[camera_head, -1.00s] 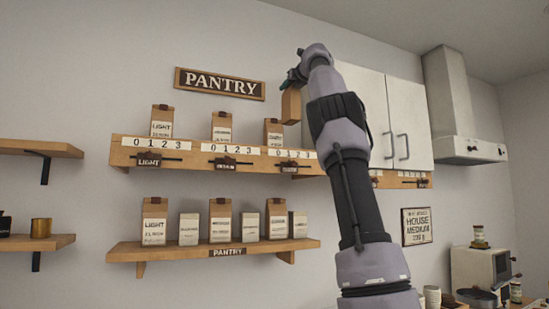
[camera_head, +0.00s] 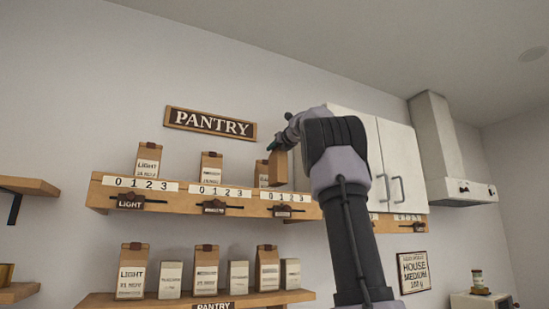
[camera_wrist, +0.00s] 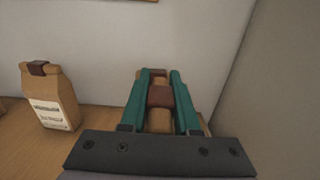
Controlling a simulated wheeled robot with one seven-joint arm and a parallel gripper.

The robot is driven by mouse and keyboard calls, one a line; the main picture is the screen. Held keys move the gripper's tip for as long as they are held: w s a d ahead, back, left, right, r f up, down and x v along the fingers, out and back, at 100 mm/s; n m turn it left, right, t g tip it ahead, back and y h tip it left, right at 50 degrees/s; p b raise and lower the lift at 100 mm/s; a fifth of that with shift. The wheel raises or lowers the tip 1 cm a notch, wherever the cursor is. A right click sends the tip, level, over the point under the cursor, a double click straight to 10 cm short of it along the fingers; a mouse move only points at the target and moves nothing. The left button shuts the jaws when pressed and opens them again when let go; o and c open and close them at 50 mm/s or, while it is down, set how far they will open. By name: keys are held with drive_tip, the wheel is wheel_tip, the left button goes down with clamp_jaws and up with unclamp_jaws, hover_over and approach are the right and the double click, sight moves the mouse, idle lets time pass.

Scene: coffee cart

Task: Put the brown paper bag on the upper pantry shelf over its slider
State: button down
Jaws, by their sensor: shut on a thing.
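My gripper (camera_head: 275,146) is shut on the top of a brown paper bag (camera_head: 278,172). In the wrist view the teal fingers (camera_wrist: 158,82) pinch the bag's dark brown clip (camera_wrist: 160,97). The shelf front carries number strips and sliders, including the LIGHT slider (camera_head: 130,202) and one near the held bag (camera_head: 283,209). My arm hides the shelf farther right.
Two more labelled bags, light (camera_head: 147,160) and a middle one (camera_head: 211,167), stand on the upper shelf. The white cabinet (camera_head: 400,165) is close to the right. The lower shelf (camera_head: 100,300) holds several bags.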

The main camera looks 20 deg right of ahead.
sight(275, 155)
drive_tip(key=shift+f, duration=1.65)
drive_tip(key=c, duration=0.6)
unclamp_jaws()
drive_tip(key=shift+c, duration=0.2)
